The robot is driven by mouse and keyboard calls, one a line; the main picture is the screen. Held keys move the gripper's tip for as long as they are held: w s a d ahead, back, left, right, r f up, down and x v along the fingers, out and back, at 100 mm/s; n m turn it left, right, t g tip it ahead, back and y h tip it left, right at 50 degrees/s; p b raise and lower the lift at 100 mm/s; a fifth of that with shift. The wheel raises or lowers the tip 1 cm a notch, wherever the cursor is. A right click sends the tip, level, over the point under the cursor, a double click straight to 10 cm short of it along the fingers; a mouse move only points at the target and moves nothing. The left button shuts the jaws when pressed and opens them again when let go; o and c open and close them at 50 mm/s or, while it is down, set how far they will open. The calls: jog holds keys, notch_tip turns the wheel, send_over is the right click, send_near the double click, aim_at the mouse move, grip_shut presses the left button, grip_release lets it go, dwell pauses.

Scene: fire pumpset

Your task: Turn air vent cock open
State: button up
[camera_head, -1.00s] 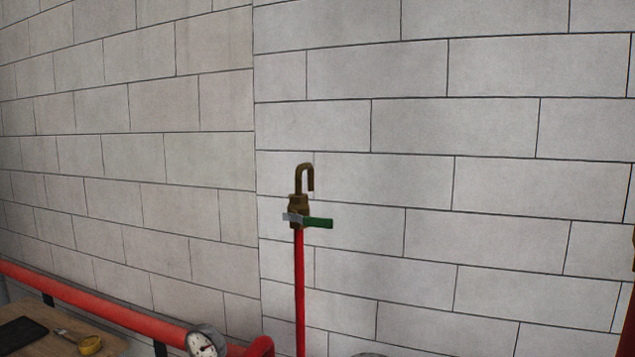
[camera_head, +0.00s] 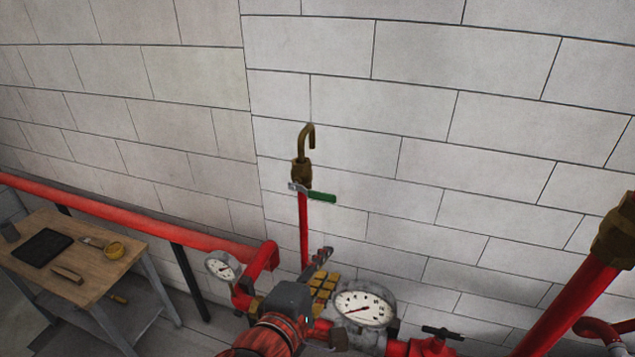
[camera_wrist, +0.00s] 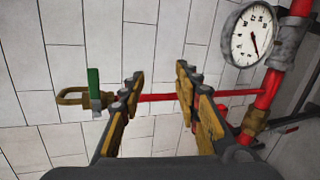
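The air vent cock (camera_head: 302,174) is a brass valve with a hooked spout on top of a thin red vertical pipe (camera_head: 304,228) by the wall. Its green handle (camera_head: 321,198) points right, roughly crosswise to the pipe. In the wrist view the cock (camera_wrist: 72,96) lies on its side at the left, with the green handle (camera_wrist: 93,83) pointing up the picture, outside the left finger. My gripper (camera_head: 325,280) is below the cock in the head view. In the wrist view my gripper (camera_wrist: 160,76) is open and empty, its fingers on either side of the pipe's line.
A pressure gauge (camera_head: 363,308) sits right of my gripper, and a smaller gauge (camera_head: 222,266) to its left. Red piping (camera_head: 575,305) with a brass fitting stands at the right. A wooden table (camera_head: 95,285) with small tools is at the left. The wall area around the cock is clear.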

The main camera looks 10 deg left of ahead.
aim_at(323, 199)
jog(key=w+a+r+m+t+y, duration=0.1)
jog(key=w+a+r+t, duration=0.25)
jog(key=r, duration=0.55)
jog(key=w, duration=0.2)
jog(key=w+p, duration=0.1)
jog(key=w, duration=0.1)
jog(key=w+p, duration=0.1)
jog(key=w, duration=0.2)
jog(key=shift+w+d+f, duration=0.1)
jog(key=shift+d+f, duration=0.2)
jog(key=shift+d, duration=0.1)
jog(key=shift+c, duration=0.8)
grip_shut()
